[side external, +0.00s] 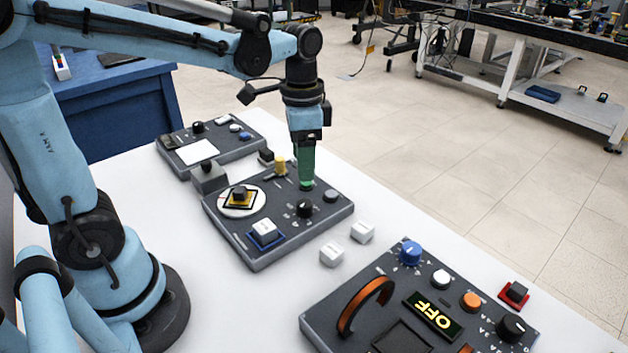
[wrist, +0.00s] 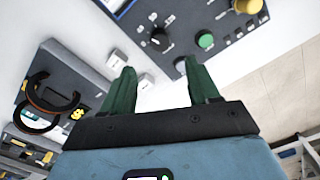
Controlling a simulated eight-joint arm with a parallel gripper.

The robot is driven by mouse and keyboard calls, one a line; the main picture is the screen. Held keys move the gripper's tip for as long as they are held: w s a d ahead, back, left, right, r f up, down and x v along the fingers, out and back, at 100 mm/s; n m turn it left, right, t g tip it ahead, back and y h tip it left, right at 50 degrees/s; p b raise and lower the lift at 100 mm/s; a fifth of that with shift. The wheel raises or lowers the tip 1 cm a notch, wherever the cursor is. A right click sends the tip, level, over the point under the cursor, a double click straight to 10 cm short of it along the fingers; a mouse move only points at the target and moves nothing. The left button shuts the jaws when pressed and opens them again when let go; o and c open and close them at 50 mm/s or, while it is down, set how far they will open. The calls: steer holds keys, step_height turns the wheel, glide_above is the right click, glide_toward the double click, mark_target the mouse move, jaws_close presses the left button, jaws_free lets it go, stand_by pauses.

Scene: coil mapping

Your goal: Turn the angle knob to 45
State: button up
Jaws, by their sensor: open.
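My gripper (side external: 305,178) hangs over the right side of the middle dark panel (side external: 262,252), pointing down. In the wrist view my gripper (wrist: 158,67) has its two green fingers spread apart with nothing between them. A black knob (side external: 304,208) with white dial marks sits on this panel, just in front of the fingertips. It also shows in the wrist view (wrist: 159,38), beyond the gap between the fingers and not gripped. No label is readable, so I cannot confirm that it is the angle knob.
A yellow knob (side external: 280,165) stands behind the fingers. Loose white cubes (side external: 332,254) lie between this panel and the front panel with an orange handle (side external: 362,303).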

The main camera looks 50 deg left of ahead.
steer(key=shift+r, duration=0.95)
steer(key=s+n+t, duration=0.1)
steer(key=n+t, duration=0.1)
steer(key=s+f+n+t, duration=0.1)
steer(key=s+n+t, duration=0.3)
steer(key=t, duration=0.1)
steer(key=shift+d+f, duration=0.2)
steer(key=shift+f, duration=0.15)
stand_by(0.4)
